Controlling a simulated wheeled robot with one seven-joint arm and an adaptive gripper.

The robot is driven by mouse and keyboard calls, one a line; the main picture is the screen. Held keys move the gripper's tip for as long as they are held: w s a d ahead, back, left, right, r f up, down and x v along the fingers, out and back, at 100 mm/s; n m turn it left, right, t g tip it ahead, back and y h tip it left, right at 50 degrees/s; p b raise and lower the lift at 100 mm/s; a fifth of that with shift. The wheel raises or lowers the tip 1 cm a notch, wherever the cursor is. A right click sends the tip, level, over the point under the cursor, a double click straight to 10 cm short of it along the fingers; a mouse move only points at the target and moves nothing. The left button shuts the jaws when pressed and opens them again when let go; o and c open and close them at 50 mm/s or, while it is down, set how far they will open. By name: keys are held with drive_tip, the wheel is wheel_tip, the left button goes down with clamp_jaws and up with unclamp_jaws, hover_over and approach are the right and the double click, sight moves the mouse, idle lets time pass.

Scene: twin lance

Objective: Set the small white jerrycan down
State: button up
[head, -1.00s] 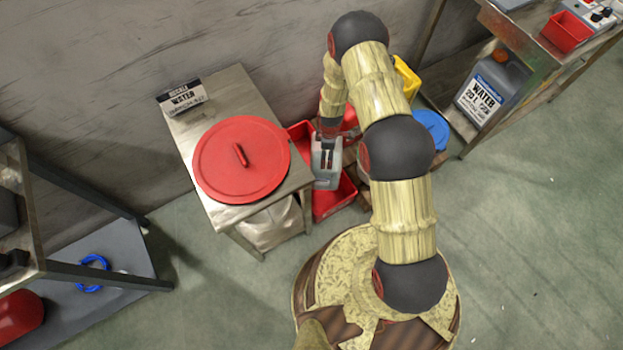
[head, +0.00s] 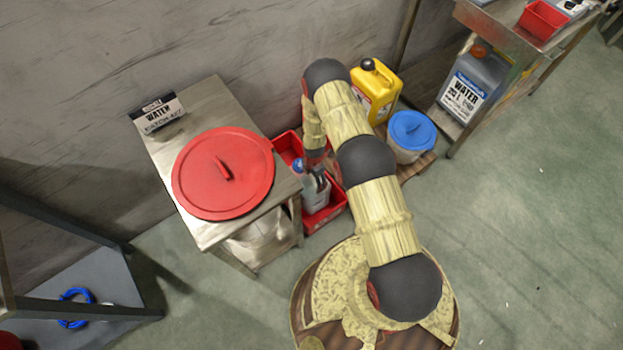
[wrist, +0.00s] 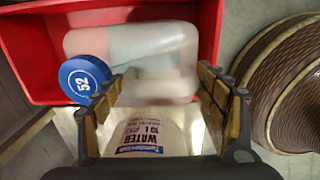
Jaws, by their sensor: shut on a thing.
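The small white jerrycan (head: 315,197) has a blue cap and is within the outline of a red bin (head: 324,219) beside the steel table. In the wrist view the jerrycan (wrist: 128,50) shows a pale body, a blue cap marked 52 and a printed WATER label, with red bin walls (wrist: 28,55) around its far part. My gripper (head: 318,180) is shut on the jerrycan; in the wrist view its fingers (wrist: 160,88) stand either side of it. The jerrycan's underside is hidden, so I cannot tell whether it touches the bin floor.
A yellow jerrycan (head: 375,90) and a blue-lidded bucket (head: 411,132) stand behind my arm. A grey WATER jerrycan (head: 470,85) is at right. The right floor is clear.

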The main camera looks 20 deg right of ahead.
sight(313, 184)
drive_tip(key=shift+w+f+b, duration=0.2)
drive_tip(key=shift+f+b, duration=0.7)
drive_tip(key=shift+f, duration=1.55)
drive_tip(key=o, duration=2.1)
drive_tip(key=shift+s, duration=0.15)
